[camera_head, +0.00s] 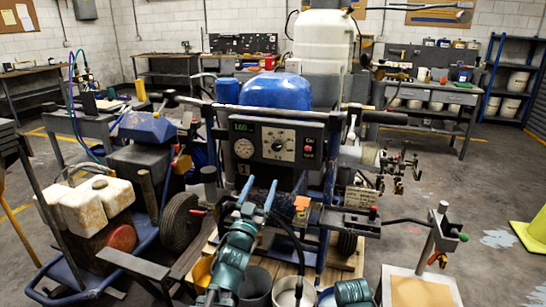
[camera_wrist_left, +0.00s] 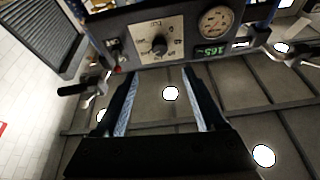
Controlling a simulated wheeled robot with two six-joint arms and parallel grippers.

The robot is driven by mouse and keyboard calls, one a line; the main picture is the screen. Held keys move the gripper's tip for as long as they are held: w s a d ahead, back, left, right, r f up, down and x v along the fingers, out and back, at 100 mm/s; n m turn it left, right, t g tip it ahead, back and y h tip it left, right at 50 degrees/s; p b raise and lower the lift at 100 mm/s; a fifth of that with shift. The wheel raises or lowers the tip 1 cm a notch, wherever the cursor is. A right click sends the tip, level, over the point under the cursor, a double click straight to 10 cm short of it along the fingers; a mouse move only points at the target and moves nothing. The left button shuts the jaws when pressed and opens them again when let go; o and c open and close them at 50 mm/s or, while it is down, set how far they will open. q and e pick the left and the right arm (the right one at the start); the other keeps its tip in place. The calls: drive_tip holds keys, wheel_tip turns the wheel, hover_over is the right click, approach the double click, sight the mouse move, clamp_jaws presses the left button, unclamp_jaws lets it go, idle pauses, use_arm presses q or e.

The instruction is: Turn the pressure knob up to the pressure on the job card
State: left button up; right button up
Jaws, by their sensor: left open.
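The control panel (camera_head: 305,165) is a dark box on the front of the striper. Its pressure knob (camera_head: 278,146) is black on a pale square dial plate. A round gauge (camera_head: 245,148) and a green lit display (camera_head: 243,127) sit left of it. My left gripper (camera_head: 258,185) is open and empty, below and in front of the panel. The left wrist view shows the panel upside down, with the knob (camera_wrist_left: 158,46) beyond the gripper's fingertips (camera_wrist_left: 147,75), apart from them. A pale card (camera_head: 360,199) hangs right of the panel; its text is unreadable. My right gripper is out of view.
A blue cover (camera_head: 275,91) and a white tank (camera_head: 323,42) stand above the panel. A black handle bar (camera_head: 385,117) juts out right. Buckets (camera_head: 293,291) stand below.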

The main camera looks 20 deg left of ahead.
sight(276, 148)
use_arm(q)
drive_tip(key=p+x, duration=0.5)
drive_tip(key=x, duration=0.9)
drive_tip(key=shift+f, duration=0.1)
clamp_jaws()
